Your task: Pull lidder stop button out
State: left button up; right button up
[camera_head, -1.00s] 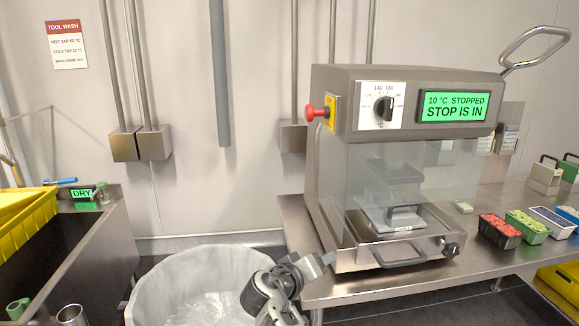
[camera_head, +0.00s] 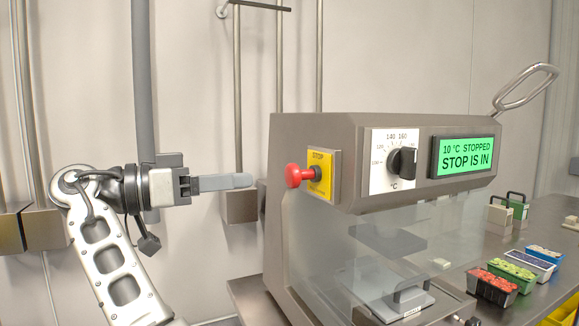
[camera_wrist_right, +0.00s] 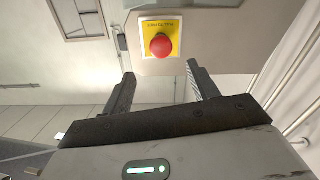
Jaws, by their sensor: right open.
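The red stop button (camera_head: 293,175) sticks out sideways from a yellow plate (camera_head: 323,174) marked STOP on the left side of the lidder (camera_head: 345,130). The green display (camera_head: 465,155) reads "10 °C STOPPED, STOP IS IN". My right gripper (camera_head: 250,181) is left of the button, at about its height, pointing at it with a small gap. In the right wrist view the button (camera_wrist_right: 161,45) lies beyond and between the two open fingers (camera_wrist_right: 158,85), touching neither. My left gripper is not in view.
A black temperature dial (camera_head: 402,163) sits right of the button. A metal loop handle (camera_head: 525,90) rises at the lidder's top right. Filled trays (camera_head: 493,287) stand on the steel table at right. Pipes and a wall box (camera_head: 240,206) are behind my gripper.

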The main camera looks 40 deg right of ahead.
aim_at(288, 176)
jog(key=p+x, duration=0.1)
jog(key=x, duration=0.9)
jog(key=shift+d+f, duration=0.15)
jog(key=shift+d, duration=0.3)
